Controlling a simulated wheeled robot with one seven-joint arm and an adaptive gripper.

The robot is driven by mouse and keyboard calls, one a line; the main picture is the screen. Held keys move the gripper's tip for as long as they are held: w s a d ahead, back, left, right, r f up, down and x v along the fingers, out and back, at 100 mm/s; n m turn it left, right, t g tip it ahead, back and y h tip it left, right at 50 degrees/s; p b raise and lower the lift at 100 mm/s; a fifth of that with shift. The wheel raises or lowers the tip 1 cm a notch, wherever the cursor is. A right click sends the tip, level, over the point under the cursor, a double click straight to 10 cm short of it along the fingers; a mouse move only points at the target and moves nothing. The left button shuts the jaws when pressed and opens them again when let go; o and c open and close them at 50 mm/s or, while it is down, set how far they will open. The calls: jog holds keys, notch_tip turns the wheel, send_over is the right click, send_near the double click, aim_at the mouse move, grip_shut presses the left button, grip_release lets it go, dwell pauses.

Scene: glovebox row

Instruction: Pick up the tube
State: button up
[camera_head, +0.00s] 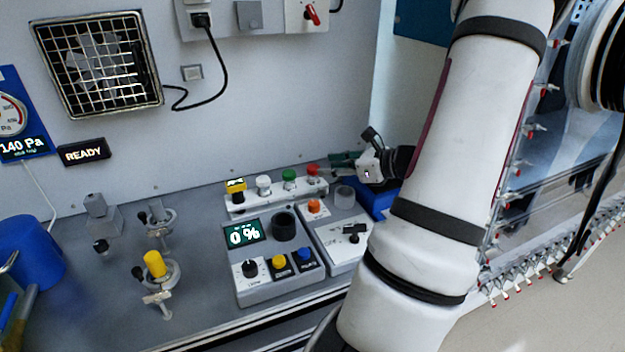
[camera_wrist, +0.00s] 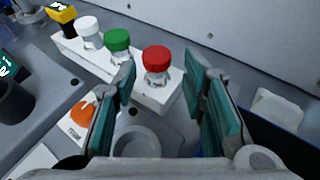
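A white rack (camera_head: 275,203) holds several clear tubes in a row, and it also shows in the wrist view (camera_wrist: 157,98). Their caps are yellow, white, green and red. The red-capped tube (camera_head: 313,172) stands at the right end, with the green-capped tube (camera_head: 289,178) beside it. In the wrist view the red-capped tube (camera_wrist: 156,62) appears between my two teal finger pads, with the green-capped tube (camera_wrist: 118,46) to its left. My gripper (camera_wrist: 168,82) is open and empty. In the head view my gripper (camera_head: 345,159) is just right of the rack, its fingers pointing left.
A grey round holder (camera_head: 345,195) sits on the right-hand device, beside an orange knob (camera_head: 314,206). A device with a 0 % display (camera_head: 243,233) stands to its left. A blue bin (camera_head: 376,201) lies below my gripper. The back wall (camera_head: 260,110) is close behind.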

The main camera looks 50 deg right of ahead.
aim_at(314, 167)
jog(key=shift+a+x, duration=0.2)
jog(key=shift+x, duration=2.95)
jog(key=shift+s, duration=0.1)
jog(key=c, duration=0.8)
